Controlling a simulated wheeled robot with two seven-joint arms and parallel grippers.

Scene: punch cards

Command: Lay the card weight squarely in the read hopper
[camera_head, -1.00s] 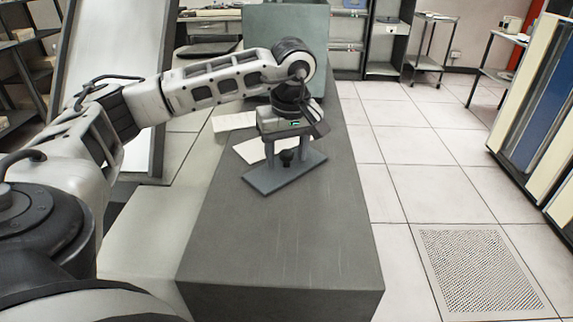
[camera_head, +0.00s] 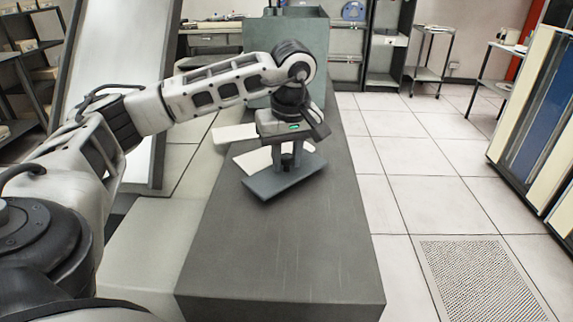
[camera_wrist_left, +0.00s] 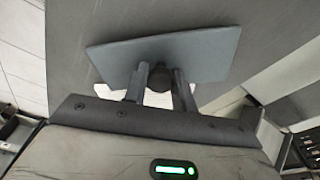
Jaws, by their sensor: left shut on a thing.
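The card weight is a flat grey-blue plate (camera_head: 266,186) with a dark round knob on top. My left gripper (camera_head: 286,165) points down over it, its fingers shut on the knob. In the left wrist view the plate (camera_wrist_left: 208,50) spreads out beyond the fingers, and the knob (camera_wrist_left: 159,80) sits between the fingertips (camera_wrist_left: 160,92). The plate lies turned at an angle to the long dark counter; I cannot tell whether it touches the surface. The read hopper cannot be made out for certain. My right gripper is not in view.
The dark grey counter (camera_head: 285,255) is bare towards me. Pale cards or flaps (camera_head: 234,133) stick out at its left edge behind the weight. A grey-green box-like housing (camera_head: 300,50) stands at the far end. Cabinets (camera_head: 545,110) stand at the right, across free floor.

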